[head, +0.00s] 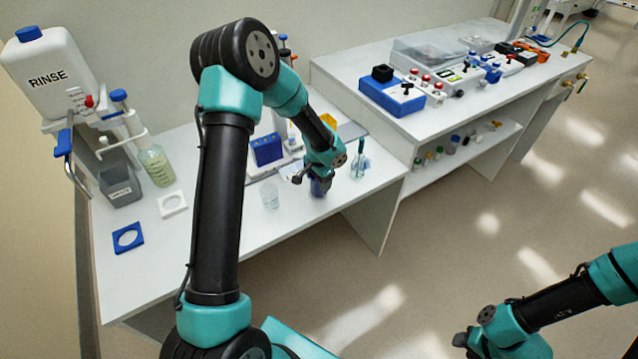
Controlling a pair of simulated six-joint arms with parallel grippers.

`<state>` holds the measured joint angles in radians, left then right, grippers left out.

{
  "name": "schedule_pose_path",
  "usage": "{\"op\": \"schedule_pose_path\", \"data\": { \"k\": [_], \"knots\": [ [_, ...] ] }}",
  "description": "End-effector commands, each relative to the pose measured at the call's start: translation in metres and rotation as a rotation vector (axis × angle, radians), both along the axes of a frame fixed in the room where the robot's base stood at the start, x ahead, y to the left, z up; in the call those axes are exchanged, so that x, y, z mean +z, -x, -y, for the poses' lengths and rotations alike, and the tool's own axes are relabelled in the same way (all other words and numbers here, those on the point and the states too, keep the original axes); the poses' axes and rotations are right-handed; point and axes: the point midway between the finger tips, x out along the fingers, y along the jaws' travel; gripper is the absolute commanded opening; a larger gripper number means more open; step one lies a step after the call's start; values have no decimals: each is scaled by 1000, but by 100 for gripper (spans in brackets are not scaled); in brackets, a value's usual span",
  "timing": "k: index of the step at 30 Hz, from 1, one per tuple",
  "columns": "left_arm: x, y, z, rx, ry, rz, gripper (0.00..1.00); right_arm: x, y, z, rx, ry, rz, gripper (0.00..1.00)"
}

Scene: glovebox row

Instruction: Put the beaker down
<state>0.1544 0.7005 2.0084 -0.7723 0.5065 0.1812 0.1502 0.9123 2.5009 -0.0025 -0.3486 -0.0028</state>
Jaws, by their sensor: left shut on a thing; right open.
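My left gripper (312,178) is low over the front part of the white bench, its fingers shut on a small vessel with dark blue contents, which I take to be the beaker (320,187). The fingers and wrist hide part of it, and I cannot tell whether its base touches the bench. A clear, empty-looking glass (270,196) stands upright on the bench to its left. My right gripper (466,341) is at the lower right, over the floor, away from the bench, open and empty.
A blue square plate with a round hole (128,238) and a white one (172,204) lie at left. A blue device (267,149) and glass vessel (358,166) flank the gripper.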

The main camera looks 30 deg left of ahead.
Motion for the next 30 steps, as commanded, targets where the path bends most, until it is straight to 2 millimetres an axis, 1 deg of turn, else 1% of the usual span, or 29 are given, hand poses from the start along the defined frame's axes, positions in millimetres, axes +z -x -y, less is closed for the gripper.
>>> {"op": "schedule_pose_path", "data": {
  "k": [1, 4, 17, 18, 25, 30],
  "knots": [
    [-7, 0, -1, 0, 0, -1, 38, 0, 0, 0, 0, 0, 0, 43],
    [-16, 0, -1, 0, -1, 0, 38, 0, 0, 0, 0, 0, 0, 43],
    [-19, 0, 0, 1, -1, 1, 38, 0, 0, 0, 0, 0, 0, 43],
    [-19, 0, 0, 1, 0, 2, 66, 0, 0, 0, 0, 0, 0, 43],
    [-19, 0, 0, 1, -1, 1, 88, 0, 0, 0, 0, 0, 0, 43],
    [-19, 0, 0, 1, -1, 1, 89, 0, 0, 0, 0, 0, 0, 43]
  ]
}}
